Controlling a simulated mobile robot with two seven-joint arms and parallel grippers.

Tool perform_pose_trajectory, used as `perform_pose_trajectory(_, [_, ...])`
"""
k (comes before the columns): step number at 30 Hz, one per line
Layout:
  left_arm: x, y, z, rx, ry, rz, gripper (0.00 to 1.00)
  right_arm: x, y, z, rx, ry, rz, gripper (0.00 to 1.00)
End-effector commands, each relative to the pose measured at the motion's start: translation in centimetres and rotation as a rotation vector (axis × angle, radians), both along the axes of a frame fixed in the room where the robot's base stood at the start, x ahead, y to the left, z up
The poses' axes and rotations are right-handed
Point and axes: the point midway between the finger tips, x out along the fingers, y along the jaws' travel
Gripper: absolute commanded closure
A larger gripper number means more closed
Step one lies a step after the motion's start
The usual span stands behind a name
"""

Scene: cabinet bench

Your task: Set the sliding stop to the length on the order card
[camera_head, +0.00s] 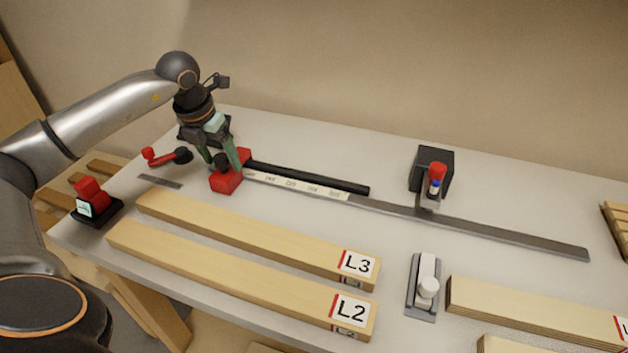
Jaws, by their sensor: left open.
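The red sliding stop (226,182) is at the left end of a dark rail (310,178). Beside the rail runs a pale scale strip (295,185) with several printed marks, too small to read. My left gripper (222,163) is open and points down at the stop. Its fingers are on either side of a dark knob at the stop; I cannot tell whether they touch it. A small pale card (84,209) is on a red and black holder at the table's left edge; its text is unreadable, and I cannot tell whether it is the order card. My right gripper is out of view.
Boards marked L3 (260,238) and L2 (230,276) lie in front of the rail. A red-handled crank (165,156) is left of the stop. A black box with a red-topped part (435,172) stands behind the long metal bar (480,231).

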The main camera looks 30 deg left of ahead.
Motion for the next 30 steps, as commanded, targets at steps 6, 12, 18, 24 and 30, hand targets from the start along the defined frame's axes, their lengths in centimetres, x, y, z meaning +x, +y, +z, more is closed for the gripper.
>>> perform_pose_trajectory(6, [0.0, 0.0, 0.6, 0.0, -0.001, 0.0, 0.25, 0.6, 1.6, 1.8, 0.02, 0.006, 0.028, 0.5])
perform_pose_trajectory(12, [0.0, 0.0, 2.9, -0.001, -0.001, 0.0, 0.25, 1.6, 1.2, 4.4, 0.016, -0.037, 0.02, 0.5])
perform_pose_trajectory(18, [0.0, 0.0, 4.9, -0.001, 0.0, 0.0, 0.25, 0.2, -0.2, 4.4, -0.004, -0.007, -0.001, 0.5])
perform_pose_trajectory(24, [0.0, 0.0, 6.9, 0.0, 0.0, 0.0, 0.25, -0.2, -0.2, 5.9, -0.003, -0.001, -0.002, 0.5])
perform_pose_trajectory(30, [0.0, 0.0, 8.8, -0.001, 0.0, 0.0, 0.25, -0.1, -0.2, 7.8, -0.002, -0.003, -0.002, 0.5])
